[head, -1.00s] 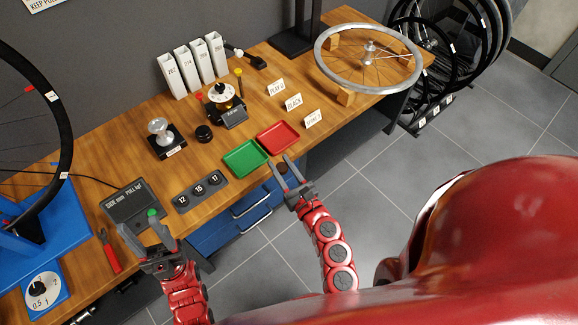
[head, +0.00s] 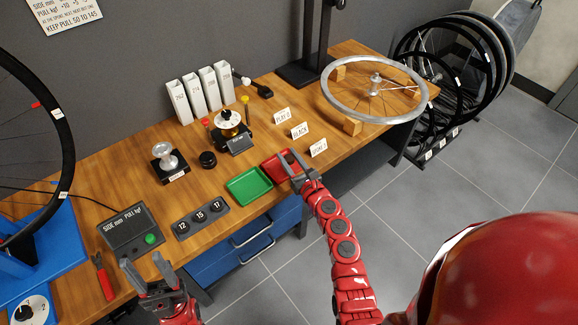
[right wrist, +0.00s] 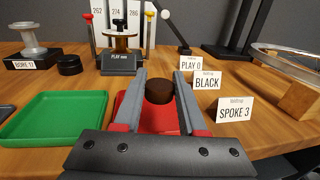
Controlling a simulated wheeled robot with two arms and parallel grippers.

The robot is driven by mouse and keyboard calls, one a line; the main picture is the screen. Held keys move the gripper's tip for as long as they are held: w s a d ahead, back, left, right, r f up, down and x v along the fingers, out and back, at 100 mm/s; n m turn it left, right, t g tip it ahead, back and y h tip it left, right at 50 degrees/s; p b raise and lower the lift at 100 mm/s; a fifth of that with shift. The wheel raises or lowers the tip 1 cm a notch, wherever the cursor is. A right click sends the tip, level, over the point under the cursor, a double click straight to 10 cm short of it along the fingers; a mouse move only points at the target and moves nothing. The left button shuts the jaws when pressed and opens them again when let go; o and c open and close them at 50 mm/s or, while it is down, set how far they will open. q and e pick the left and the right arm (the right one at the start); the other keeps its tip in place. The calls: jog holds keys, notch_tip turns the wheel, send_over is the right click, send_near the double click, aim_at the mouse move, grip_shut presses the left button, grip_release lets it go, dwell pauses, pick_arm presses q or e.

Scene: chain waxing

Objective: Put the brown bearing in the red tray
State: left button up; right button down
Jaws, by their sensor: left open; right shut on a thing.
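The brown bearing (right wrist: 158,92) is a short dark cylinder between the fingers of my right gripper (head: 290,165), which is shut on it. In the head view the bearing is a small dark spot at the fingertips. The red tray (head: 271,172) is at the table's front edge, partly hidden by my right gripper. The fingertips and bearing are over the tray; its red surface (right wrist: 149,122) shows below them in the right wrist view. I cannot tell the exact height. My left gripper (head: 143,263) is open and empty near the front edge at the left.
A green tray (head: 249,186) stands just left of the red one. Label cards (head: 299,131) stand to the right of the red tray. A black round part (head: 208,159), a dial stand (head: 229,125) and a spoked wheel (head: 374,92) are further back.

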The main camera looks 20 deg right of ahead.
jog(key=shift+f+b, duration=1.5)
jog(key=shift+f, duration=0.7)
jog(key=shift+c, duration=2.4)
grip_release()
